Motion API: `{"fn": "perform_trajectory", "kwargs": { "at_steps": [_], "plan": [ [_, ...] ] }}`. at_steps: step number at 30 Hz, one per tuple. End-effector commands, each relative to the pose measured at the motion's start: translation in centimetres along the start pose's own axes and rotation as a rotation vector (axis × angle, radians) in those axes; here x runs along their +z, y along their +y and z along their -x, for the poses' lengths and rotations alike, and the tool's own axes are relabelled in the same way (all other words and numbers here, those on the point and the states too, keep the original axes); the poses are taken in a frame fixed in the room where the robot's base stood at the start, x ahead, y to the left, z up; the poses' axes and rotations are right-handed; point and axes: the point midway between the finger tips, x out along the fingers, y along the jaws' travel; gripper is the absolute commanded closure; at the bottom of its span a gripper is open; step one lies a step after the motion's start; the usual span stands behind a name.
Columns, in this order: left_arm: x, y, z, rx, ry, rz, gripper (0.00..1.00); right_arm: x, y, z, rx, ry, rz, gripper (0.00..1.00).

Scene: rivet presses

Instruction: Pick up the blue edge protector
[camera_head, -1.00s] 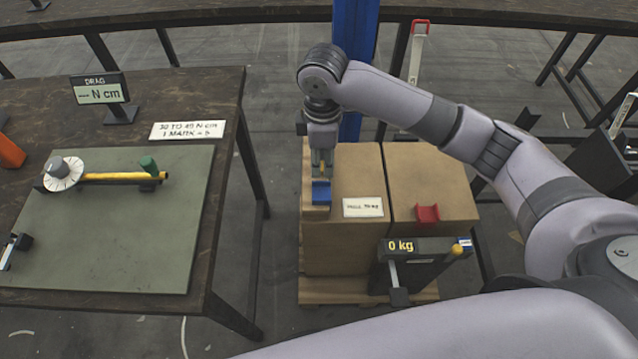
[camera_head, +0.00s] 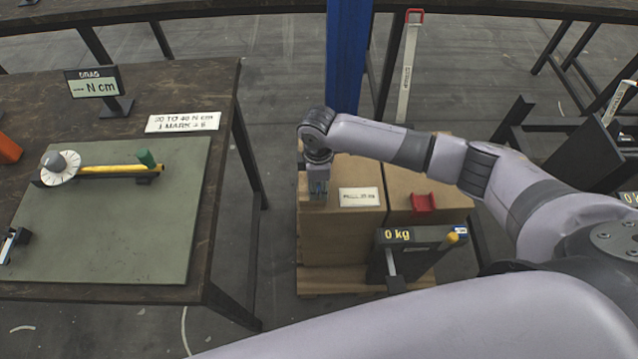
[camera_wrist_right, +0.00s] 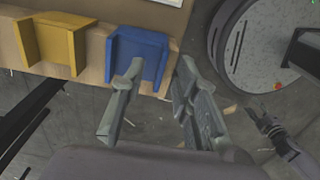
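The blue edge protector (camera_wrist_right: 140,52) sits on the edge of a cardboard carton (camera_head: 342,232). In the head view it is mostly hidden under my right gripper (camera_head: 318,190). In the right wrist view my right gripper (camera_wrist_right: 160,66) is open. Its left fingertip overlaps the near part of the blue protector, and its right fingertip is beside the protector's right side. I cannot tell whether either finger touches it.
A yellow edge protector (camera_wrist_right: 55,42) is left of the blue one in the wrist view. A red edge protector (camera_head: 423,202) lies on the neighbouring carton. A "0 kg" device (camera_head: 412,246) stands in front. A workbench (camera_head: 222,115) is at the left.

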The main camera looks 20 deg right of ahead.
Motion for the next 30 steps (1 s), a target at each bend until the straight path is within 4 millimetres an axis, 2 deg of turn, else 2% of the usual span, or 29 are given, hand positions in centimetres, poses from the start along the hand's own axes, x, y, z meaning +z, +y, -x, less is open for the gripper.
{"fn": "perform_trajectory", "kwargs": {
  "at_steps": [3, 10, 22, 30],
  "plan": [
    [0.68, 0.11, 0.01, 0.001, -0.010, 0.000, 0.60, 0.00, -0.01, -0.80, 0.000, 0.000, 0.000, 0.72],
    [0.69, 0.09, 0.00, 0.001, -0.011, 0.000, 0.60, 0.01, -0.01, -0.87, 0.000, 0.000, 0.001, 0.72],
    [0.00, -0.03, -0.02, 0.000, 0.000, 0.001, 0.60, 0.03, 0.00, -0.83, 0.000, 0.000, 0.000, 0.99],
    [-0.04, -0.05, -0.02, -0.001, 0.001, 0.001, 0.60, 0.03, 0.00, -0.83, 0.000, 0.000, 0.000, 1.00]
  ]
}}
